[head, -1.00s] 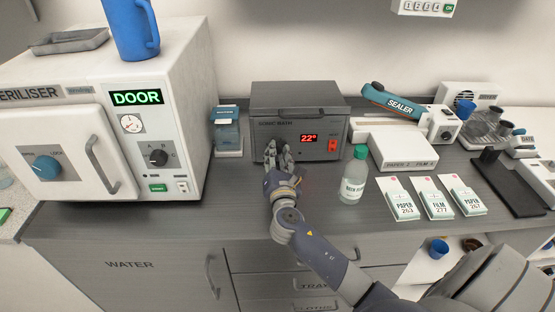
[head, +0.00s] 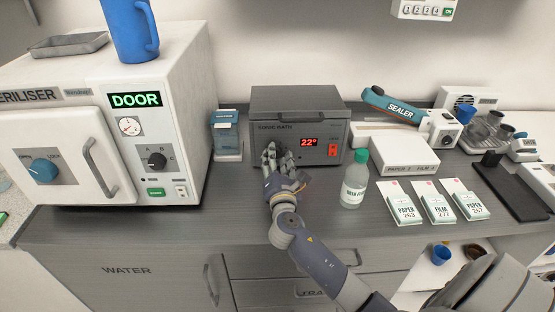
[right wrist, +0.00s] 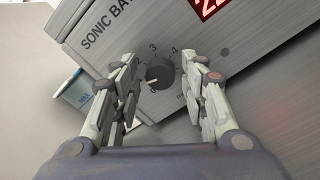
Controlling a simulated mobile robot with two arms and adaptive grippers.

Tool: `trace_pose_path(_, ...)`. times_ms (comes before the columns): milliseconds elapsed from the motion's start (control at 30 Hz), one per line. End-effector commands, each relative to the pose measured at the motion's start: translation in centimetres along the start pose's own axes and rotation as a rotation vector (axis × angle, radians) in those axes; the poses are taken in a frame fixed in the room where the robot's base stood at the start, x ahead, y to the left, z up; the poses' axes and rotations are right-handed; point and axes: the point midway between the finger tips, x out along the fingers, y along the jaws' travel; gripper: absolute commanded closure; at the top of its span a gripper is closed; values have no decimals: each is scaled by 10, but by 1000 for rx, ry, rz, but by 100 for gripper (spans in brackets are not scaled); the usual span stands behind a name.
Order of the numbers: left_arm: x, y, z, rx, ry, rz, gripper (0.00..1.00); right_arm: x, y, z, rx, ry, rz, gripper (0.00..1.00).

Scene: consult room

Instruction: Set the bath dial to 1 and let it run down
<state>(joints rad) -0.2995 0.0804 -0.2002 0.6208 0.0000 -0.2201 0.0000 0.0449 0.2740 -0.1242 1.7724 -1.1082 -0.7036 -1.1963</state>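The sonic bath (head: 325,121) is a grey box with a closed-looking lid and a red display reading 22°. Its dark round dial (right wrist: 159,75) shows in the right wrist view, with numbers such as 3 and 4 around it. A pale mark on the dial sits at its lower left. My right gripper (head: 271,150) is in front of the bath's left side and hides the dial in the head view. In the right wrist view my right gripper (right wrist: 163,64) is open, its fingers either side of the dial with gaps. My left gripper is not in view.
A white bottle with a green cap (head: 354,178) stands right of my right arm. The steriliser (head: 185,110) is at the left. A blue water container (head: 227,137) stands left of the bath. Several paper and film packs (head: 401,204) lie at the right, before the sealer (head: 392,104).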

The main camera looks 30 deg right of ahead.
Motion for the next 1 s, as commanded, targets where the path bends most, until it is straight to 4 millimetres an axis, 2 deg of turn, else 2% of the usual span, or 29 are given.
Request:
trace_pose_path(300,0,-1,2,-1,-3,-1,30,-1,0,-1,-1,2,0,53)
trace_pose_path(433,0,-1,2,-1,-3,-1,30,-10,0,-2,-1,4,0,53)
trace_pose_path(567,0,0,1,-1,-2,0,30,-32,-1,-2,0,4,-1,53)
trace_pose_path(800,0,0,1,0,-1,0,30,-84,-1,-2,1,4,-1,53)
trace_pose_path(1000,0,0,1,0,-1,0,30,-112,-1,-1,-1,3,-1,53)
